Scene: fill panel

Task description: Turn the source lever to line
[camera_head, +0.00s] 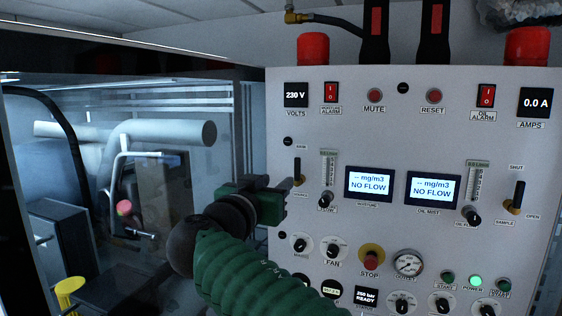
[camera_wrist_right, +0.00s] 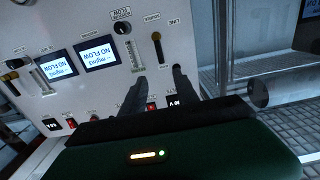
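The source lever (camera_head: 297,170) is at the left edge of the panel, a black handle above a brass base, standing upright. It also shows in the right wrist view (camera_wrist_right: 158,50), upside down, near small labels, one reading "LINE". My right gripper (camera_head: 284,198) is green and black, just below and left of the lever in the head view. In the right wrist view its two dark fingers (camera_wrist_right: 158,76) are spread apart with nothing between them, and the lever lies just beyond their tips. I cannot tell any contact. My left gripper is not in view.
The white panel (camera_head: 400,130) carries displays, flow gauges, knobs, a red stop button (camera_head: 371,260) and red switches. Another lever (camera_head: 518,195) is at the right. Left of the panel, a large pipe (camera_head: 170,133) and machinery stand behind glass.

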